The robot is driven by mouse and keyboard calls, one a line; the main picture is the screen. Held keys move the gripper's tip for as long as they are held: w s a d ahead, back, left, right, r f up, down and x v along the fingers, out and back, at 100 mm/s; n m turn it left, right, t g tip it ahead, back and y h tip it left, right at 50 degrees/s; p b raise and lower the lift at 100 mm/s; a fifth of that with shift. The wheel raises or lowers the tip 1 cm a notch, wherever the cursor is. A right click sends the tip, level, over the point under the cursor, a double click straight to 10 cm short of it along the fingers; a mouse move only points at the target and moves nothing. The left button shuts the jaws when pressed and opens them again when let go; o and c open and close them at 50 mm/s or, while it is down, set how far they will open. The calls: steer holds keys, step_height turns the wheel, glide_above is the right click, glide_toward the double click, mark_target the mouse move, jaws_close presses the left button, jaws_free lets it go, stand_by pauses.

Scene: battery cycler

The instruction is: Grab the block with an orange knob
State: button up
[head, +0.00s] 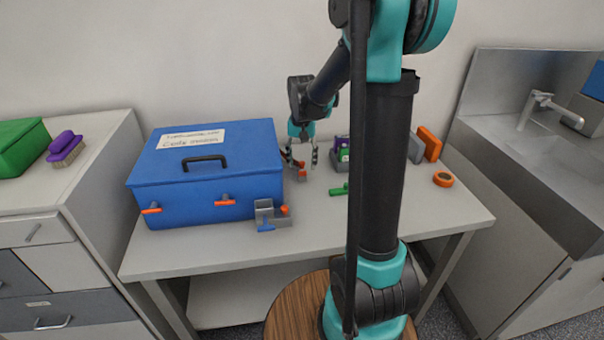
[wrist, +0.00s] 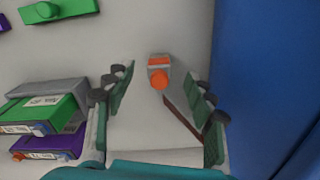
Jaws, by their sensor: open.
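A small grey block with an orange knob (wrist: 159,77) shows in the wrist view, between the two fingertips and a little beyond them. In the head view its orange part (head: 302,171) shows on the table just right of the blue box, partly hidden by the fingers. My gripper (head: 300,160) is open and points down over it. In the wrist view the fingers of my gripper (wrist: 160,88) stand apart on either side of the knob, with visible gaps. I cannot tell the exact height above the block.
The blue box (head: 212,165) stands close on the left; its wall (wrist: 265,90) fills the right of the wrist view. A grey bracket with orange and blue parts (head: 265,211) stands in front. Green and purple boxes (wrist: 55,115) and a green piece (wrist: 60,9) lie nearby.

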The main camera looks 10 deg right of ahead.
steer(key=shift+f, duration=0.65)
steer(key=shift+c, duration=0.5)
jaws_close()
steer(key=shift+r, duration=0.2)
